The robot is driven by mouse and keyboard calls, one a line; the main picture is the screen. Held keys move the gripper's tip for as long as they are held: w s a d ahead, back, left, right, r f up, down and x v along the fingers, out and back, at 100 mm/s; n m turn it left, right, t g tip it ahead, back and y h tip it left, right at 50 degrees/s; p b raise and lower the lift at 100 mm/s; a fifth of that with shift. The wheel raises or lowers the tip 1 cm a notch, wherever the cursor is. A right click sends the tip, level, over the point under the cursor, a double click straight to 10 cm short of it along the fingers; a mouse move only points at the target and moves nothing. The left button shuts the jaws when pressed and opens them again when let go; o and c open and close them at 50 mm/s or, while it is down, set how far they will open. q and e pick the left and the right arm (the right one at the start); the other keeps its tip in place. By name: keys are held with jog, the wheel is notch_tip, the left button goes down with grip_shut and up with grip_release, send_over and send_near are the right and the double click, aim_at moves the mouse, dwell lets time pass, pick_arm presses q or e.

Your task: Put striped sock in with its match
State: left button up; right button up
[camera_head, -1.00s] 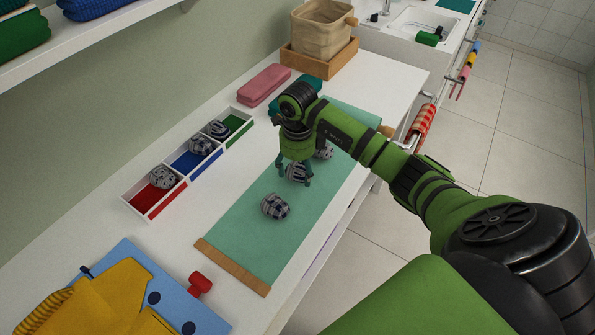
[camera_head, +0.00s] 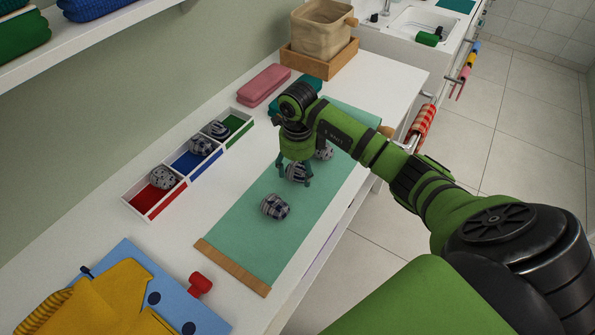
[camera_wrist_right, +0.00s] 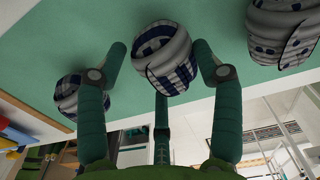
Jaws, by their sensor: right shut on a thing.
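My right gripper (camera_head: 294,176) is shut on a rolled grey sock (camera_head: 298,172) at the middle of the green mat (camera_head: 255,222). In the right wrist view this sock (camera_wrist_right: 163,60) shows dark blue and white bands between the fingers. A second rolled sock (camera_head: 275,207) lies nearer on the mat, and a third (camera_head: 324,151) lies beyond the gripper. A white divided tray has red (camera_head: 150,201), blue (camera_head: 185,160) and green (camera_head: 236,124) compartments. Each holds one rolled grey sock: in red (camera_head: 163,177), in blue (camera_head: 201,146), in green (camera_head: 218,129). Their patterns are too small to tell.
A blue board with yellow cloth (camera_head: 120,297) and a red knob (camera_head: 200,284) lies at the near end. A pink case (camera_head: 264,85) and a basket in a wooden tray (camera_head: 320,63) stand at the far end. White tabletop is clear between tray and mat.

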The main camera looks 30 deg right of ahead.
aim_at(298, 168)
jog(key=shift+r+p, duration=2.35)
jog(key=shift+r, duration=1.1)
